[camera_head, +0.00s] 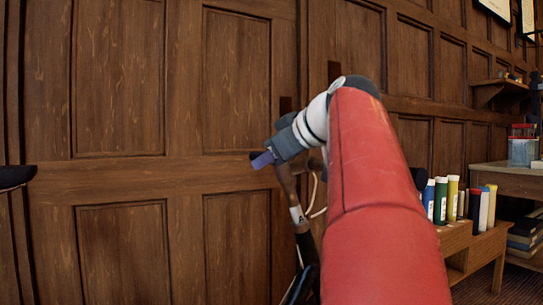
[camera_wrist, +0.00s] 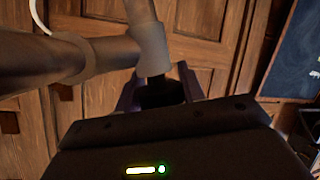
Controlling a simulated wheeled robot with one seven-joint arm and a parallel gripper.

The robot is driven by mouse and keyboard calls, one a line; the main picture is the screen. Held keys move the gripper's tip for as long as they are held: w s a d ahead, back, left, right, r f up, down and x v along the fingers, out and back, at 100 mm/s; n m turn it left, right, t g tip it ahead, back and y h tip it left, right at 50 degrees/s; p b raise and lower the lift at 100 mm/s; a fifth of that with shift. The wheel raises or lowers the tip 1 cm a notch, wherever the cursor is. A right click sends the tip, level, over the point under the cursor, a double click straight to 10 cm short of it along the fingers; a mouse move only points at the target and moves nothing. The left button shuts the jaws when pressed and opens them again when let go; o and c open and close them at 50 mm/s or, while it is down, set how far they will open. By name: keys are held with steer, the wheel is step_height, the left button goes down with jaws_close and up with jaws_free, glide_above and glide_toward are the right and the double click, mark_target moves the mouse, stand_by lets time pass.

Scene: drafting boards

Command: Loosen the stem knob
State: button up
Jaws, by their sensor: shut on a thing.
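The stem knob (camera_wrist: 160,93) is a dark piece below a grey collar (camera_wrist: 150,45) on a brown tubular stem (camera_wrist: 105,55) in the wrist view. My gripper (camera_wrist: 160,88) has its two purple fingers on either side of the knob and is shut on it. In the head view my gripper (camera_head: 262,160) is at the top of a slanted brown post (camera_head: 288,185). The knob is mostly hidden there by the fingers. I cannot tell whether the knob has turned.
A panelled wooden wall (camera_head: 120,90) stands behind. At right, a low wooden shelf (camera_head: 458,238) holds several coloured tubes (camera_head: 440,200), near a side table (camera_head: 508,178). A thin white cable (camera_head: 316,195) hangs by the post. A dark board (camera_wrist: 295,60) shows in the wrist view.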

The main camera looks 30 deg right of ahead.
stand_by(0.5)
steer(key=o, duration=1)
steer(key=shift+c, duration=0.2)
step_height(320, 180, up, 20)
steer(key=p, duration=1.9)
